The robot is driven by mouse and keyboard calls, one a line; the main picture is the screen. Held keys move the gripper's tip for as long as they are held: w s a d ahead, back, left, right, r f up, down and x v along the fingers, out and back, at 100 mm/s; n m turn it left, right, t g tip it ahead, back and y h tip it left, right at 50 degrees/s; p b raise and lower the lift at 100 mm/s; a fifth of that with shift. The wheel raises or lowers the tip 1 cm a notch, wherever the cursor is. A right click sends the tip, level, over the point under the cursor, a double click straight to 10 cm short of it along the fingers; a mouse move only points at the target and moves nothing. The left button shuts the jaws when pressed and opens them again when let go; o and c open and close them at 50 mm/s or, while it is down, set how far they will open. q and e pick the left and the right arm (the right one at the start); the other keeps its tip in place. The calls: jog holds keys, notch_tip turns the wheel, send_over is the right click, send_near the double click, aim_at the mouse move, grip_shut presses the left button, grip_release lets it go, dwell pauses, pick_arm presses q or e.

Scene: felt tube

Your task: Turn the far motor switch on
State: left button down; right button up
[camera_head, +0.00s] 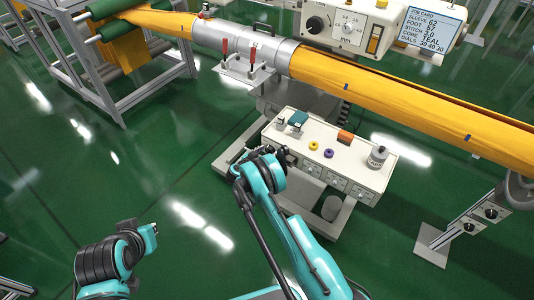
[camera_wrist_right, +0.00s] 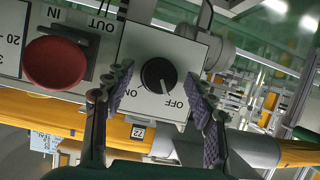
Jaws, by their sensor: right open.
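In the right wrist view a black rotary knob (camera_wrist_right: 158,76) sits on a pale square plate (camera_wrist_right: 190,48). The plate's ON and OFF lettering is upside down, and the knob's white pointer lies on the OFF side. My right gripper (camera_wrist_right: 160,78) is open, with one finger on each side of the knob in the picture; contact is not visible. In the head view my right gripper (camera_head: 240,158) is small and dark at the left end of the white cart. I cannot tell which head-view switch this is. My left arm shows at lower left, its gripper not visible.
A red round knob (camera_wrist_right: 55,63) is beside the plate in the wrist view. The yellow felt tube (camera_head: 400,85) crosses the head view behind the white cart (camera_head: 345,160). A switch stand (camera_head: 430,243) is at right. Green floor is open at left.

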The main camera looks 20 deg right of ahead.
jog(key=c, duration=1.2)
jog(key=shift+o, duration=0.2)
jog(key=shift+s+d+m+t+y, duration=0.15)
jog(key=shift+m+t+y, duration=0.25)
jog(key=shift+m, duration=0.4)
jog(key=shift+m+t+y, duration=0.3)
jog(key=shift+m+t, duration=0.4)
jog(key=shift+m, duration=0.4)
jog(key=o, duration=1.2)
jog(key=shift+c, duration=0.2)
